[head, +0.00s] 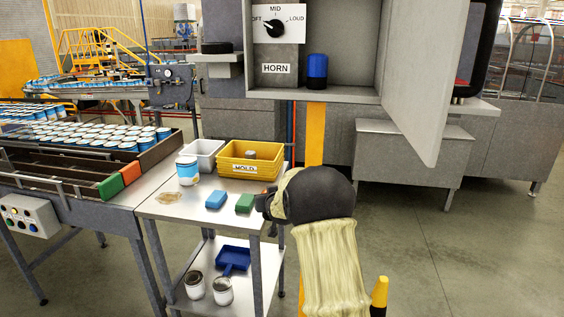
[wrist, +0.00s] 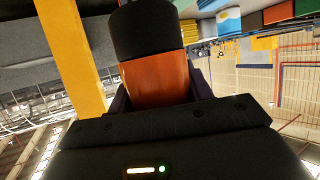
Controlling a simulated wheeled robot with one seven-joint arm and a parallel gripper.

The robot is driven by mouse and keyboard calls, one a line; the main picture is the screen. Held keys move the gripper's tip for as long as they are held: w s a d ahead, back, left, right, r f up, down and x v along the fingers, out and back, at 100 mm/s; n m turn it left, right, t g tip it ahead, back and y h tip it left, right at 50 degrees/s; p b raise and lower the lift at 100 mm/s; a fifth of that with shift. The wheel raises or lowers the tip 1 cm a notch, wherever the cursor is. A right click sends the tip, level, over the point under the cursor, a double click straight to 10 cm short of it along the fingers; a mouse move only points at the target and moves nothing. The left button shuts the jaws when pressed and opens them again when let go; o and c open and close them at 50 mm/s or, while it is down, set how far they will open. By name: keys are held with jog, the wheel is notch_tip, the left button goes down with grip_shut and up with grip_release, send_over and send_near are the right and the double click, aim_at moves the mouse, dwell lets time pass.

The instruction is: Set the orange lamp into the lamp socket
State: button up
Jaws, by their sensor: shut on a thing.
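My gripper (head: 265,201) is beside the right end of the small steel table in the head view, mostly hidden behind my own arm. In the wrist view my gripper (wrist: 159,88) is shut on the orange lamp (wrist: 155,76), with one finger on each side. The lamp has a black cylindrical end (wrist: 146,30) that points away from the palm. In the head view only a small part near the gripper could be the lamp. A blue lamp (head: 317,68) stands upright inside the open grey cabinet. I cannot make out an empty lamp socket in either view.
The cabinet (head: 350,93) has an open door (head: 420,90) on the right and a horn dial (head: 276,27) on the left. The table (head: 172,211) holds a yellow crate (head: 237,170), a white bin (head: 203,151), a can (head: 187,168) and sponges (head: 216,199).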

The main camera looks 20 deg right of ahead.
jog(key=s+a+f, duration=0.1)
jog(key=a+f, duration=0.1)
jog(key=f, duration=0.4)
jog(key=s+a+f, duration=0.1)
jog(key=a+f, duration=0.1)
jog(key=f, duration=0.5)
jog(key=s+a+f, duration=0.3)
jog(key=s+f, duration=0.5)
jog(key=f, duration=0.3)
jog(key=s+a+f+n+y, duration=0.1)
jog(key=s+a+f, duration=0.2)
jog(key=s+f, duration=0.6)
notch_tip(320, 180, down, 3)
jog(key=shift+s+r+y, duration=0.1)
jog(key=shift+s+y, duration=0.2)
jog(key=shift+a, duration=0.1)
